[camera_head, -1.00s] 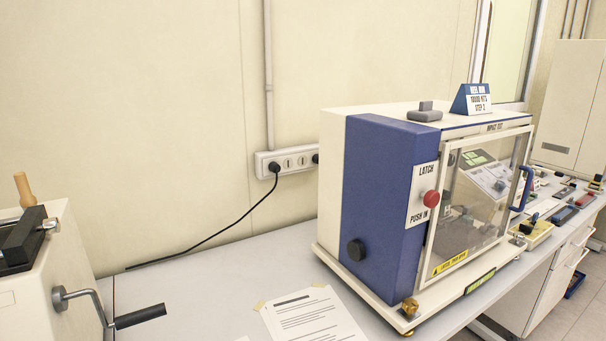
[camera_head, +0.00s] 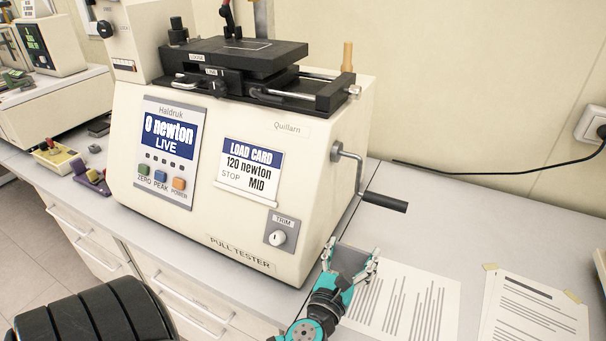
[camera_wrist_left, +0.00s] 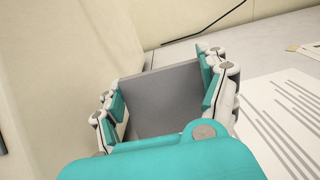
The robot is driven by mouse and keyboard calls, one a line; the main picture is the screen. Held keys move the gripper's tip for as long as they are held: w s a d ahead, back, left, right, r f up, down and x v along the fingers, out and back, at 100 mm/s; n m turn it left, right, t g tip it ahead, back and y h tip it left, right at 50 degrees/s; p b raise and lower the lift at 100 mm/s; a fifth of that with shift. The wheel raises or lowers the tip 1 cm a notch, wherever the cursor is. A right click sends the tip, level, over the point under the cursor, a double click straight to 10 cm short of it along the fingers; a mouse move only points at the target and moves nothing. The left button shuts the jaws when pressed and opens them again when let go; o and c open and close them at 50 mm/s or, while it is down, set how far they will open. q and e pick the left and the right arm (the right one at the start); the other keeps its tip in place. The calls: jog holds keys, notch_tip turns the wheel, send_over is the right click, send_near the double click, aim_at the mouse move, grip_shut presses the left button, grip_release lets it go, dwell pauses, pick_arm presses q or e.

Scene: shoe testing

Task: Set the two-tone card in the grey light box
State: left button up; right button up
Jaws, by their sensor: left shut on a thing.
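My left gripper (camera_head: 350,258) is at the bottom centre of the head view, just right of the pull tester's lower corner and above the table. It is shut on a flat grey card (camera_wrist_left: 165,95), held between its two teal fingers in the wrist view. The card also shows as a grey patch between the fingers in the head view (camera_head: 348,262). Only a plain grey face shows; I cannot see a second tone. The grey light box is not recognisable in either view. My right gripper is not in view.
A cream pull tester (camera_head: 235,215) with a side crank handle (camera_head: 385,202) stands close to my left gripper. Printed sheets (camera_head: 405,305) (camera_head: 535,312) lie on the table to the right. The table behind them is mostly clear, with a black cable (camera_head: 480,172) by the wall.

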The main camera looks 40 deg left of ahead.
aim_at(349, 247)
pick_arm(q)
jog(key=shift+w+a, duration=0.1)
jog(key=shift+a, duration=0.15)
jog(key=x, duration=0.1)
jog(key=p+x, duration=0.1)
jog(key=shift+w+a+r, duration=0.1)
jog(key=shift+w+a, duration=0.2)
jog(key=shift+a, duration=0.1)
jog(key=x, duration=0.4)
jog(key=f+x, duration=0.1)
jog(key=x, duration=0.3)
jog(key=p+x, duration=0.1)
jog(key=x, duration=0.3)
jog(key=shift+w+a+f, duration=0.2)
jog(key=shift+a+f, duration=0.1)
jog(key=shift+f, duration=0.1)
jog(key=shift+w+f, duration=0.1)
jog(key=shift+f, duration=0.15)
notch_tip(349, 247, down, 3)
jog(key=shift+r+b, duration=0.25)
jog(key=shift+b, duration=0.4)
jog(key=shift+f, duration=0.25)
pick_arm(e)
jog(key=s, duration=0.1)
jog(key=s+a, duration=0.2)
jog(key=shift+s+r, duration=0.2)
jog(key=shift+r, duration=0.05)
